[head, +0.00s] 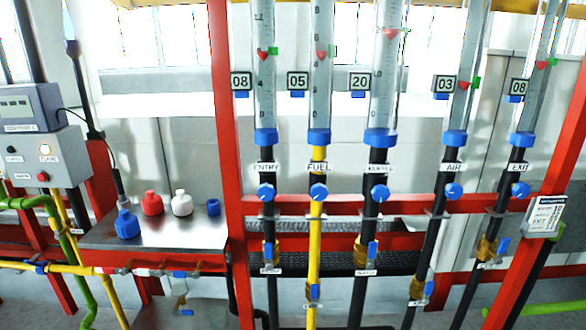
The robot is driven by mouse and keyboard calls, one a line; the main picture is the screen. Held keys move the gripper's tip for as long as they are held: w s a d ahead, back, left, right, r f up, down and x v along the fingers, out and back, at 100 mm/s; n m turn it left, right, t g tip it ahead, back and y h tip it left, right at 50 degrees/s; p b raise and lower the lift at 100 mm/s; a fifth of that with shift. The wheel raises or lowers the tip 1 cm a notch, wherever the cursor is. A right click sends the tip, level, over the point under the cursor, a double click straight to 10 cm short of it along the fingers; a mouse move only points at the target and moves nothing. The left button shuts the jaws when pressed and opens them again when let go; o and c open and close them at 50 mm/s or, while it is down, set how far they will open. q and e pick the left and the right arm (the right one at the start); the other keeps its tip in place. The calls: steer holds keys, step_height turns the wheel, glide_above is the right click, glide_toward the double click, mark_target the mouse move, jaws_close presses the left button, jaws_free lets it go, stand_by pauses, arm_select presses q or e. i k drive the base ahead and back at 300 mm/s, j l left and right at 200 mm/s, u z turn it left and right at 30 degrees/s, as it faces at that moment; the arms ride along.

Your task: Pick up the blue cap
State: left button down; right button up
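A small blue cap-like cylinder (213,207) stands upright near the right end of a light grey shelf (165,238) at the left of the head view. A larger blue bottle-shaped piece (127,225) is at the left part of the same shelf, below a dark rod. I cannot tell for sure which of the two is the task's blue cap. A red bottle-shaped piece (152,203) and a white one (181,204) stand between them. Neither of my grippers is in view.
A red post (222,130) rises just right of the shelf. Several clear flow tubes with blue valve knobs (319,192) stand right of it. A grey control box (45,157) is at the left.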

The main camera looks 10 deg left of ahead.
mark_target(127, 226)
steer(key=u, duration=1.5)
steer(key=i+j+z, duration=0.1)
steer(key=i+z, duration=0.2)
steer(key=z, duration=0.15)
steer(key=i+j+z, duration=0.2)
steer(key=z, duration=0.25)
steer(key=i, duration=0.1)
